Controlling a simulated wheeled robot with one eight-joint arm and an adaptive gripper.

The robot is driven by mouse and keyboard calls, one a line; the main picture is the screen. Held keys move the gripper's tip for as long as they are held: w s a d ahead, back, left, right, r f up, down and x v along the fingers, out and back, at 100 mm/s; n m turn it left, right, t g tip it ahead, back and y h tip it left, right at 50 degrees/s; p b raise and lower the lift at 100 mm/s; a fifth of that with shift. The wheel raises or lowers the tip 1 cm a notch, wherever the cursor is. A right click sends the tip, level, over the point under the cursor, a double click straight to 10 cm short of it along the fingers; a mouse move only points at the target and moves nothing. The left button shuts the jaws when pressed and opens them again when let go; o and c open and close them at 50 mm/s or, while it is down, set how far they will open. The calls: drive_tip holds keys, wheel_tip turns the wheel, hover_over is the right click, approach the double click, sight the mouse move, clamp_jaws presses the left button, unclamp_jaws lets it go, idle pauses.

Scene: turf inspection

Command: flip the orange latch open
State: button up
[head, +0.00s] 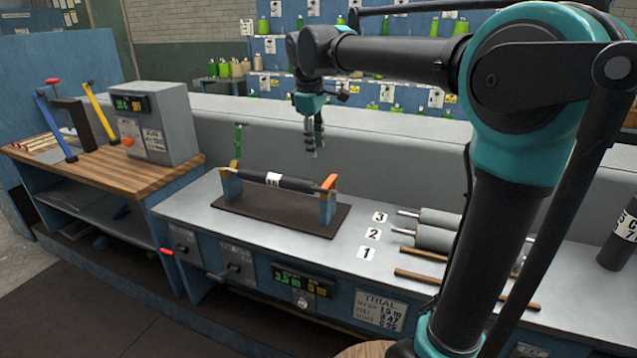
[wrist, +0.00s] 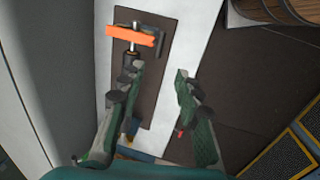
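The orange latch (head: 329,182) lies across the top of the right blue stand (head: 327,206), at the right end of a black roller (head: 276,181). In the wrist view the orange latch (wrist: 130,37) lies beyond my fingertips, toward the upper left. My gripper (head: 314,152) hangs above the bench, higher than the roller and apart from the latch. In the wrist view my gripper (wrist: 159,72) has its fingers spread with nothing between them. A green latch (head: 239,141) stands upright at the left stand. My left finger hides part of the roller.
The stands sit on a dark brown base plate (head: 256,216) on the grey bench. Grey rollers (head: 436,237) and thin brown rods (head: 424,276) lie to the right, by number labels. A grey control box (head: 155,122) stands at left. A grey wall runs behind the bench.

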sight(319, 189)
drive_tip(key=w+f, duration=0.1)
drive_tip(key=f, duration=0.8)
drive_tip(key=w+d+f, duration=0.1)
drive_tip(key=f, duration=0.4)
drive_tip(key=shift+w, duration=0.3)
clamp_jaws()
